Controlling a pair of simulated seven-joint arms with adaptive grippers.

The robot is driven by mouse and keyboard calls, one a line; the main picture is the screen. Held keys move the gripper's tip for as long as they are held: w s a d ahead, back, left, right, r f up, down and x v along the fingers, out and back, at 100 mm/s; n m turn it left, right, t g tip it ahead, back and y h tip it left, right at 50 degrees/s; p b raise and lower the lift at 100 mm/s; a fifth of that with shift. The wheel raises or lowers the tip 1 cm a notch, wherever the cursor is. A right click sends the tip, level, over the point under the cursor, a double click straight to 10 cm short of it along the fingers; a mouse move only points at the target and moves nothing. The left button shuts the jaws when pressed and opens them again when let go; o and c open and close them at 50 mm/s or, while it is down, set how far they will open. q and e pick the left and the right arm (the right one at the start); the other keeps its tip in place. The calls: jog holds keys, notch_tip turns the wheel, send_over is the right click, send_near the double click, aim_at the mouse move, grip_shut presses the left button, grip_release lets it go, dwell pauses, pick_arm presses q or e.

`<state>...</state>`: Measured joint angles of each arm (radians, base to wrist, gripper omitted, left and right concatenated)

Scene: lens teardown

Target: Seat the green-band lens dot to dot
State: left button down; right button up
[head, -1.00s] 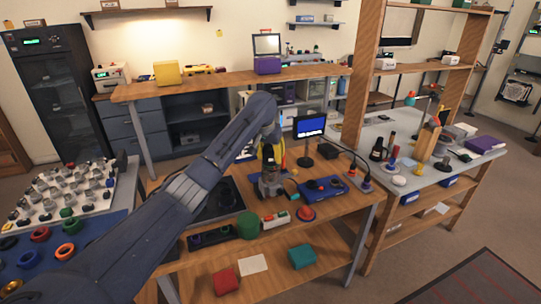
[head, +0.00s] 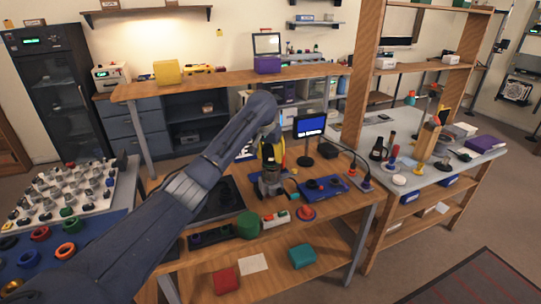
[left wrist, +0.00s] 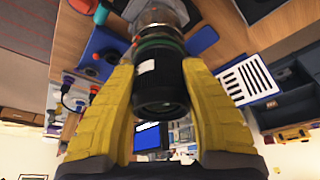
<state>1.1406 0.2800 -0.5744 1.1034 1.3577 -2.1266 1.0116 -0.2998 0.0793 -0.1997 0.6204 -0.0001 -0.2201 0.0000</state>
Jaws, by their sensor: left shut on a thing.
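The green-band lens (left wrist: 160,90) is a black barrel with a green ring and a small white mark on its side. My left gripper (left wrist: 157,73) has yellow fingers shut on it from both sides. Beyond the green ring, a pale metallic round part (left wrist: 158,14) lies in line with the lens; I cannot tell whether they touch or how any dots line up. In the head view, my left gripper (head: 270,156) points down over a grey device (head: 270,184) on the wooden bench; the lens is too small to make out there. My right gripper is out of view.
A small monitor (head: 310,125) stands behind the device. Another bench (head: 430,175) stands at the right.

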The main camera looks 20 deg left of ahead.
pick_arm(q)
jog(key=shift+f, duration=0.75)
dwell(1.8)
jog(key=c, duration=0.7)
grip_release()
jog(key=shift+o, duration=0.2)
jog(key=v, duration=1.2)
